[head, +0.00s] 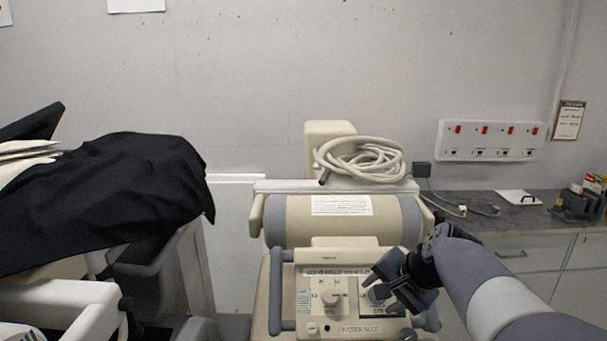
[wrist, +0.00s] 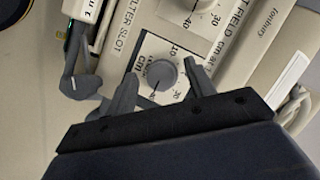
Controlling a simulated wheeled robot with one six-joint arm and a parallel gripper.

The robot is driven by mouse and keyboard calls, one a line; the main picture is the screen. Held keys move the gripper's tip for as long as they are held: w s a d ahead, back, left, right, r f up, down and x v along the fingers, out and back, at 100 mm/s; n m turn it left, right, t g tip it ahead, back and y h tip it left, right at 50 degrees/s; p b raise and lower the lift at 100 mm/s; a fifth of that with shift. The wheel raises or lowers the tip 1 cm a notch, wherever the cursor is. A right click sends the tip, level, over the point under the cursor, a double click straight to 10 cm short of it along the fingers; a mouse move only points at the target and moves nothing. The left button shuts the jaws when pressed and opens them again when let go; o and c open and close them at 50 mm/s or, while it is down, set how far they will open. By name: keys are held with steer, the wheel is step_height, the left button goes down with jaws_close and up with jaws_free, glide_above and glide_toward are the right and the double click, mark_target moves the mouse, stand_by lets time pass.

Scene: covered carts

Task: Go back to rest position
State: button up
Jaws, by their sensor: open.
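My gripper (head: 378,288) is over the right part of a cream machine's control panel (head: 322,272), on the end of my arm, which reaches in from the lower right. In the wrist view the two fingers of my gripper (wrist: 160,70) are apart, on either side of a round grey knob (wrist: 162,74) with a numbered scale. Nothing is held between them. I cannot tell whether the fingers touch the knob. Another knob (head: 331,296) sits on the left of the panel, clear of the gripper.
Grey side handles (head: 275,290) flank the panel. A coiled pale hose (head: 360,158) lies on top of the machine. A black-covered cart (head: 110,190) stands at the left. A grey counter (head: 480,208) with a white pad (head: 519,197) is at the right.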

steer(key=n+h, duration=0.1)
steer(key=n, duration=0.1)
steer(key=shift+n+g+p, duration=0.3)
steer(key=shift+r, duration=0.1)
